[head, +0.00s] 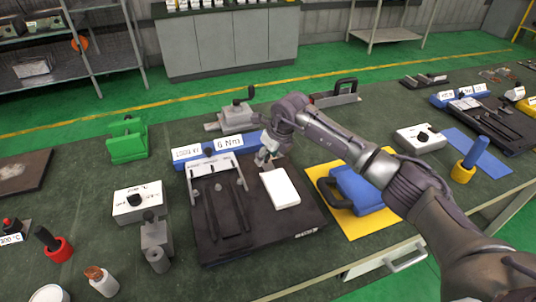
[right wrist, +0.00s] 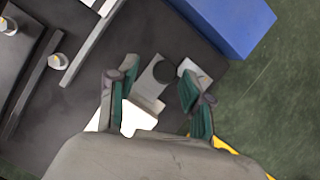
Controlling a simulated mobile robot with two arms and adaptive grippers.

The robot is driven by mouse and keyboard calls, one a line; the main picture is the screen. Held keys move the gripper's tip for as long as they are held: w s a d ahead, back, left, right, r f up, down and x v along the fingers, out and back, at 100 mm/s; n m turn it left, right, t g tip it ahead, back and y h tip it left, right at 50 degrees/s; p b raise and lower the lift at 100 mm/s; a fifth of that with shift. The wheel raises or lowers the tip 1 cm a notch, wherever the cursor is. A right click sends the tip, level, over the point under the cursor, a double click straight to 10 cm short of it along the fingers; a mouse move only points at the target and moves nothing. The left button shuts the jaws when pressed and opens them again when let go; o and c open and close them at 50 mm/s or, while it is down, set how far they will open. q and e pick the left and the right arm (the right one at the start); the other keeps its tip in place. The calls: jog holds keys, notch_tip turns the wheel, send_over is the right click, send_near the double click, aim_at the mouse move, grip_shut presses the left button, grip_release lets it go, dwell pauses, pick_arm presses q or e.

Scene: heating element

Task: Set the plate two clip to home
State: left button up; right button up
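A dark fixture board (head: 255,235) lies on the green bench, with a blue block at its back labelled "6 Nm" (head: 229,142). A white block (head: 280,188) sits on its right half, and its edge shows in the right wrist view (right wrist: 138,120). A small grey metal piece with a dark round spot, which looks like the plate two clip (right wrist: 151,83), lies between my right fingers. My right gripper (head: 265,157) is low over the board behind the white block. Its fingers (right wrist: 157,82) are apart, with gaps beside the grey piece. My left gripper is out of view.
Dark rails and pale clips (head: 216,178) fill the board's left half. A blue handled tool (head: 358,190) on a yellow mat (head: 365,228) is close on the right. A white dial box (head: 138,203) and a grey metal fixture (head: 155,240) stand on the left.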

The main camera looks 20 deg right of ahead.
jog(key=shift+w+d, duration=0.1)
jog(key=shift+r, duration=0.35)
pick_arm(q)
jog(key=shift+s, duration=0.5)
pick_arm(e)
jog(key=v, duration=1.1)
jog(key=shift+s, duration=0.3)
